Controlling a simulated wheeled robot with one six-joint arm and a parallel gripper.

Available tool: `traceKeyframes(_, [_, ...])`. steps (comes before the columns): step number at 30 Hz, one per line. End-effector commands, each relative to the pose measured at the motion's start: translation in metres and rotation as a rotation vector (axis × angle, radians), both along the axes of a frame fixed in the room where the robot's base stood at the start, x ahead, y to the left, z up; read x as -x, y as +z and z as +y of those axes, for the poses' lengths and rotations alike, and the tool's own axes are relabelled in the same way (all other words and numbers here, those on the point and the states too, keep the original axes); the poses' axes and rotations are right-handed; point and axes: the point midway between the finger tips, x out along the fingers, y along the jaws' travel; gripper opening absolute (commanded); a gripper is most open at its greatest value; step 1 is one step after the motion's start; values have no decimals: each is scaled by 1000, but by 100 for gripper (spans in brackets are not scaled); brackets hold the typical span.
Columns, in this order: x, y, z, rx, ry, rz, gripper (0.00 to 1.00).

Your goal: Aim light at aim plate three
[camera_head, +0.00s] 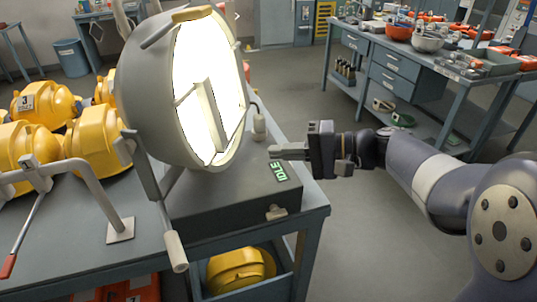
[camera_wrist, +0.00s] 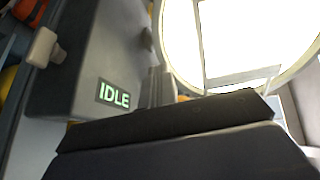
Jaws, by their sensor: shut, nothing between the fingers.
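A large round lamp (camera_head: 150,98) with a bright lit face stands at the left centre, facing right, on a dark box base (camera_head: 215,205). A small green-lettered sign (camera_head: 281,172) on the base reads IDLE; it also shows in the wrist view (camera_wrist: 114,95). A white-ended handle (camera_head: 175,251) hangs at the lamp's lower front. My gripper (camera_head: 274,153) is shut and empty, just right of the lamp's face, above the base's right end. In the wrist view the lit face (camera_wrist: 235,40) fills the upper right. I cannot make out aim plate three.
The lamp's base stands on a blue-grey bench (camera_head: 70,240) with a tubular frame and lever (camera_head: 75,175). Several yellow helmets (camera_head: 95,140) are at the left, one marked 3. A second workbench (camera_head: 400,70) with bowls and tools stands back right. Open floor (camera_head: 360,225) lies between.

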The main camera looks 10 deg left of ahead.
Motion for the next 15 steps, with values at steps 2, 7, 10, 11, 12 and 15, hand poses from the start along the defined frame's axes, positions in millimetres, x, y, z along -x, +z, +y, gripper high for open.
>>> traceKeyframes(2, [-1, 1, -17, -1, -4, -1, 0])
traceKeyframes(7, [-1, 6, -47, 0, -3, -1, 0])
traceKeyframes(10, [-1, 8, -60, 0, -2, 1, 0])
traceKeyframes(11, [-1, 8, -63, 0, 0, 1, 0])
traceKeyframes(12, [0, 9, -66, 0, 0, 1, 0])
traceKeyframes(15, [0, 10, -71, 0, 1, 1, 0])
